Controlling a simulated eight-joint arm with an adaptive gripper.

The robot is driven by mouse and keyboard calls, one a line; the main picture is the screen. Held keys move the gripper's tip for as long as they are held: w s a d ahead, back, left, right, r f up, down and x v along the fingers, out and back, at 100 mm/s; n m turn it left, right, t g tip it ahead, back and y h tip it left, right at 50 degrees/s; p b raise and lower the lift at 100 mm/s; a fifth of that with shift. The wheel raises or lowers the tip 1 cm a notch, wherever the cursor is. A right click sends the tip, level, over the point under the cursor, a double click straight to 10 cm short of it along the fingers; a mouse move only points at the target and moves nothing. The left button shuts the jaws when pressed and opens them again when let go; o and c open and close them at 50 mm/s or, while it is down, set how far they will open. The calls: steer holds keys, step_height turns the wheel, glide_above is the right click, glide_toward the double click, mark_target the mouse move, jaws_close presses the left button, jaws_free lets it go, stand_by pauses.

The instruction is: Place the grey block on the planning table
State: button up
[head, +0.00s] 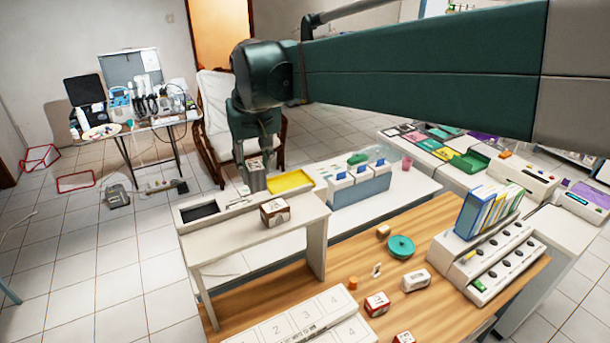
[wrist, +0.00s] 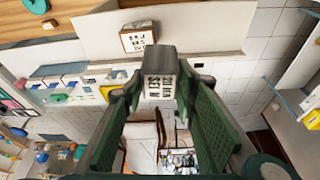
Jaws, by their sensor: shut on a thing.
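My gripper (head: 254,150) hangs from the green arm over the far edge of the white raised shelf. It is shut on a small grey block (head: 256,180) with its fingers at the block's sides. In the wrist view the block (wrist: 158,62) sits between the green fingertips (wrist: 156,92), its grey top and printed white face showing. The block appears to be in the air. No surface is marked as the planning table; the candidates are the wood-topped table (head: 345,262) and the far table with equipment (head: 150,124).
A printed box (head: 274,212) stands on the white shelf (head: 240,235), near my gripper; the wrist view shows it too (wrist: 139,37). A yellow tray (head: 290,181) and blue-and-white holders (head: 360,185) are to the right. A teal disc (head: 401,247) and several small boxes lie on the wood.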

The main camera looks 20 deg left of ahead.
steer(key=s+a+n, duration=0.1)
steer(key=s+a, duration=0.2)
steer(key=a, duration=0.2)
glide_above(242, 232)
step_height(242, 232, down, 4)
steer(key=shift+f+p, duration=0.4)
steer(key=shift+f, duration=0.15)
steer(key=shift+f, duration=0.1)
steer(key=shift+f+p, duration=0.3)
steer(key=shift+f, duration=2.5)
steer(key=shift+f, duration=2.1)
steer(key=shift+f, duration=0.1)
